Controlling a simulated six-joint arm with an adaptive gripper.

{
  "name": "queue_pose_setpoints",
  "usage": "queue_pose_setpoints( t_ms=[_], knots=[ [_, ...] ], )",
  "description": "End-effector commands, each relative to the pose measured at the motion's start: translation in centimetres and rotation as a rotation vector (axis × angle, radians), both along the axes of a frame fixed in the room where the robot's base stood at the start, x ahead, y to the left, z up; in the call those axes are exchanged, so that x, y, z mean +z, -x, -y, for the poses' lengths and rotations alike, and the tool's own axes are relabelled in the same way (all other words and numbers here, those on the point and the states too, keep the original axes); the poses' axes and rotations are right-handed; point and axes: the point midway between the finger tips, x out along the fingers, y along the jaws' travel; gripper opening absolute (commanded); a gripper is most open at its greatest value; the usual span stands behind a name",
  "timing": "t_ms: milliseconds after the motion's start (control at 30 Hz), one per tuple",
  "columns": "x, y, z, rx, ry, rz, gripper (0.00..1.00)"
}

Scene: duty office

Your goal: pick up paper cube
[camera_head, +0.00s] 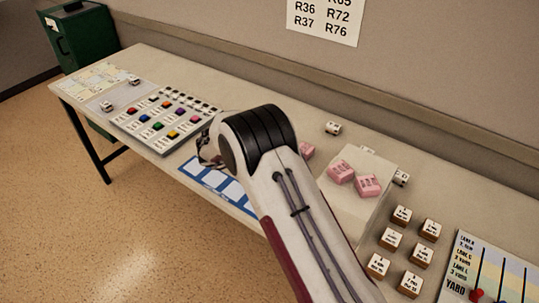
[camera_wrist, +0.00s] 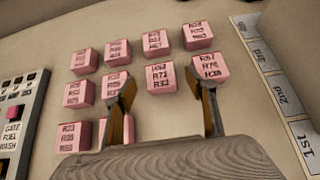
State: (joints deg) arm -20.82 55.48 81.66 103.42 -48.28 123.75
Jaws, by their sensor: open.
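Several pink paper cubes printed with black R-numbers stand in rows on the pale table in the wrist view. One cube (camera_wrist: 160,80) is centred between the fingertips, beyond them. Another cube (camera_wrist: 212,62) is partly behind the right finger, and one (camera_wrist: 113,80) is partly behind the left finger. My gripper (camera_wrist: 160,85) is open, with nothing seen between its fingers. In the head view my arm hides most of the gripper and those rows.
A panel of coloured buttons (camera_head: 165,115) lies left of my arm. A blue-and-white strip (camera_head: 215,182) lies at the table's front edge; a ranked strip (camera_wrist: 285,95) shows in the wrist view. Several wood-based blocks (camera_head: 391,238) and a yard board (camera_head: 490,265) are right.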

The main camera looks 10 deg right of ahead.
Motion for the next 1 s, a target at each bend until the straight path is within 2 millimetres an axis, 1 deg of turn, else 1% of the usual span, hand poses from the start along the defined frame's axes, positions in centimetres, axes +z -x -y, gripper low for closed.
queue_pose_setpoints(
  t_ms=[467, 567, 800, 1000],
  knots=[
    [-0.4, -0.3, 0.2, 0.001, 0.001, -0.001, 0.56],
    [-0.9, -0.6, 0.6, 0.001, 0.001, 0.000, 0.56],
    [-2.7, -1.8, 1.7, -0.002, 0.001, -0.001, 0.56],
    [-3.6, -2.7, 2.6, 0.000, 0.000, 0.000, 0.56]
  ],
)
